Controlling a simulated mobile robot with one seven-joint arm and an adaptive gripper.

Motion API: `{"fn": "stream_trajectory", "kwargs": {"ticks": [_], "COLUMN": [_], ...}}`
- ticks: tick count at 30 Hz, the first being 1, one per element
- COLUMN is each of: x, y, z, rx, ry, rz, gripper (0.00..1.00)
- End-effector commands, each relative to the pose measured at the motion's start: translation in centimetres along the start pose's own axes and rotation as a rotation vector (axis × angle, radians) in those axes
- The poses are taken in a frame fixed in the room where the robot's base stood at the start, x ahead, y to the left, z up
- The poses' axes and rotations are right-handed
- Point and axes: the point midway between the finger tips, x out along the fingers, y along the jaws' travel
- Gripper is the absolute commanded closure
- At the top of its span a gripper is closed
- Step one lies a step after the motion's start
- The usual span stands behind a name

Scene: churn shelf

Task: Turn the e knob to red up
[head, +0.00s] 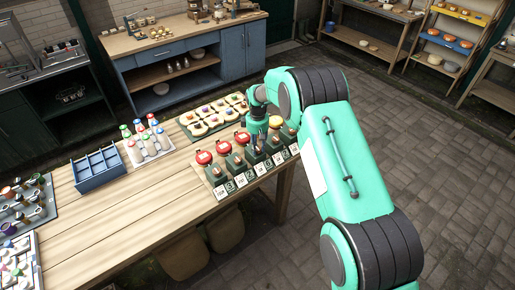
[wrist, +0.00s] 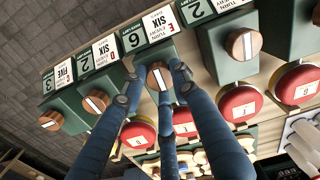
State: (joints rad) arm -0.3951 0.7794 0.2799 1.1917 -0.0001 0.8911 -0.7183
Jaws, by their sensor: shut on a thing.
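The e knob (wrist: 158,77) is a round wooden knob with a pale bar across its face. It sits on the front of a dark green box in the wrist view, near a red letter E and a label reading SIX. My gripper (wrist: 155,86) has blue fingers closed around this knob, their tips at its sides and below it. The pale bar runs nearly upright in the wrist view; no red mark on the knob is clear. In the head view my gripper (head: 258,138) is down among the row of boxes and hides its knob.
Neighbouring wooden knobs sit close by on the left (wrist: 96,101) and right (wrist: 243,43). Red round buttons (wrist: 238,103) stand behind the boxes. A blue divided bin (head: 98,170) and a tray of bottles (head: 150,148) are on the wooden table (head: 150,215), left of the boxes.

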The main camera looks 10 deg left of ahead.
Motion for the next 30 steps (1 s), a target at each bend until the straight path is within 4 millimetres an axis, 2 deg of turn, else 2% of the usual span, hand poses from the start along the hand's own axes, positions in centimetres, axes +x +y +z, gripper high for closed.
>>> {"fn": "stream_trajectory", "kwargs": {"ticks": [7,19,20,22,23,30], "x": [-0.1,-0.13,-0.13,-0.12,-0.11,-0.05], "y": [0.05,0.06,0.06,0.06,0.05,0.03], "z": [-0.05,-0.07,-0.07,-0.07,-0.06,-0.03], "rx": [-0.071,-0.081,-0.081,-0.081,-0.081,-0.08], "ry": [0.001,0.002,0.002,0.002,0.001,0.001], "rz": [0.001,0.002,0.002,0.002,0.002,0.001], "gripper": [0.97,0.97,0.69,0.55,0.52,0.52]}}
